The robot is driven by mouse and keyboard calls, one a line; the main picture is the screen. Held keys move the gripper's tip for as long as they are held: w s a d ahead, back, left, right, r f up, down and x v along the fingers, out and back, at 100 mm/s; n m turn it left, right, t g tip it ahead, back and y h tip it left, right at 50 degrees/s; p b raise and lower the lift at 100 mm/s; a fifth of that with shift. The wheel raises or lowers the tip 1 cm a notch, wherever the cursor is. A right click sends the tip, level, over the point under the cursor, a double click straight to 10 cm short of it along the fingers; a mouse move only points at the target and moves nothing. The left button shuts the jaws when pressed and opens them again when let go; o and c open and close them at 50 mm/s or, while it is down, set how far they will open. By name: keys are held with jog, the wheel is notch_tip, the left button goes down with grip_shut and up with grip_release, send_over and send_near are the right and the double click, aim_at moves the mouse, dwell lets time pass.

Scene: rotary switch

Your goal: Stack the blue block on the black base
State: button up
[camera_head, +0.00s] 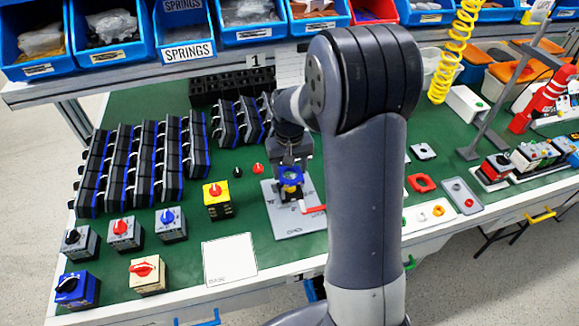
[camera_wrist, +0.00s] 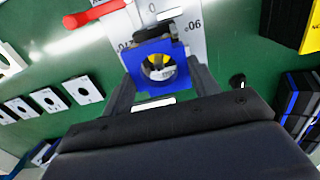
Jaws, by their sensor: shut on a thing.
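My gripper (camera_wrist: 160,82) has its two dark fingers on either side of a blue block (camera_wrist: 141,55) and is shut on it. The block is a square blue piece with a round hole, and yellow and white show inside the hole. In the head view the blue block (camera_head: 290,173) sits below my gripper (camera_head: 291,163), over a grey plate with a red handle. A dark part (camera_head: 289,192) shows under the block. I cannot tell whether this is the black base or whether the block touches it.
The grey plate (camera_head: 285,224) lies on the green table. A white sheet (camera_head: 230,258) is at the front. A yellow switch (camera_head: 217,200) and several other switches stand to the left, beside rows of black parts (camera_head: 140,160). Blue bins (camera_head: 110,25) line the shelf above.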

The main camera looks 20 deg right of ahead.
jog(key=shift+f+b, duration=0.45)
jog(key=shift+f, duration=0.25)
jog(key=o, duration=1.1)
jog(key=shift+c, duration=0.2)
notch_tip(320, 180, up, 11)
jog(key=shift+f, duration=0.15)
